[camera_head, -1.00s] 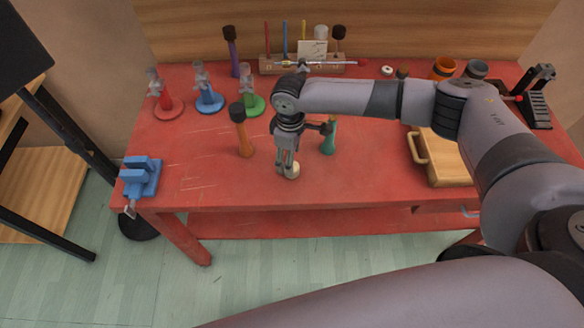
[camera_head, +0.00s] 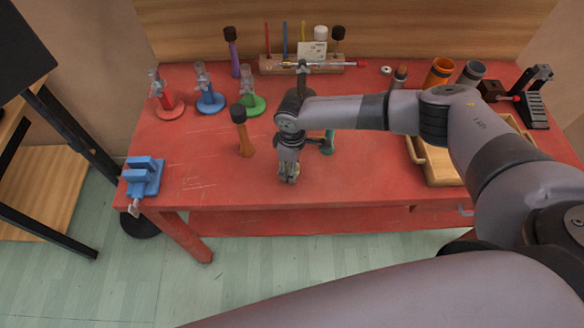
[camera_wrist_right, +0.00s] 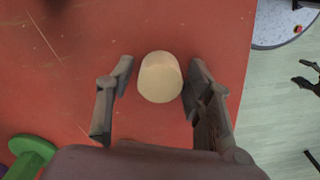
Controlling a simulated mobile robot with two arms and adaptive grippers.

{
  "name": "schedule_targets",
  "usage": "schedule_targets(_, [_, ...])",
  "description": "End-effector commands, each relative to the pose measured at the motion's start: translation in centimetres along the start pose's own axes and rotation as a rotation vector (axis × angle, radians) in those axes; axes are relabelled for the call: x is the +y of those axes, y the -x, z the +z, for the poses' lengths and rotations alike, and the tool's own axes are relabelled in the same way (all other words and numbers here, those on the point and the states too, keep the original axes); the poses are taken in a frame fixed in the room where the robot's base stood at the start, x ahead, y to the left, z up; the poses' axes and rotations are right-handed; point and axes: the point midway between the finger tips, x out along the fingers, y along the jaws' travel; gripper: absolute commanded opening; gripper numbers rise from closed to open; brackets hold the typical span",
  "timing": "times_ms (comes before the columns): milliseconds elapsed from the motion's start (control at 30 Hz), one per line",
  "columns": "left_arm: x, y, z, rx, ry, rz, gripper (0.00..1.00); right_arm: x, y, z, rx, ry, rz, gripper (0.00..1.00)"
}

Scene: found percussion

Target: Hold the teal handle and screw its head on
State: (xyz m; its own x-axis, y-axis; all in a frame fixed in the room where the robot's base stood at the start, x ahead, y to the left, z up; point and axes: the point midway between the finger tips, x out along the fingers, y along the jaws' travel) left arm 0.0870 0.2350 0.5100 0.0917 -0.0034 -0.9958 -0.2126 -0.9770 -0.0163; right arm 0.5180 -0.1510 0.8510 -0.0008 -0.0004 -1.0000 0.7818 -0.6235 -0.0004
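The teal handle (camera_head: 328,143) stands upright on the red table, partly hidden behind my right arm. A pale, cream-coloured rounded head (camera_wrist_right: 160,78) sits on the table near its front edge. My right gripper (camera_head: 289,179) points down over this head, which it mostly hides in the head view. In the right wrist view the right gripper (camera_wrist_right: 162,68) is open, with the head between its fingers. A gap shows on the left; the right finger is very close, and I cannot tell if it touches.
An orange handle (camera_head: 241,132) with a dark head stands to the left. Red, blue and green stands (camera_head: 209,102) are behind it. A wooden tray (camera_head: 446,171) lies right, and a blue vise (camera_head: 142,176) at the left edge.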

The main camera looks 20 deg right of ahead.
Motion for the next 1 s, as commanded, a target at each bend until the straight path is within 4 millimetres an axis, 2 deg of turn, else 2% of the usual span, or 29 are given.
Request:
schedule_targets(67, [0.0,0.0,0.0,0.0,0.0,0.0,0.56,0.0,0.0,0.0,0.0,0.0,0.0,0.4])
schedule_targets(500, [0.0,0.0,0.0,0.0,-0.001,0.0,0.56,0.0,0.0,0.0,0.0,0.0,0.0,0.11])
schedule_targets(833, [0.0,-0.1,0.0,0.0,-0.001,0.0,0.56,0.1,0.4,0.0,0.001,0.0,0.0,0.11])
schedule_targets(1000, [0.0,-0.4,0.1,0.0,-0.001,0.0,0.56,0.1,2.2,-0.1,0.004,-0.001,0.001,0.11])
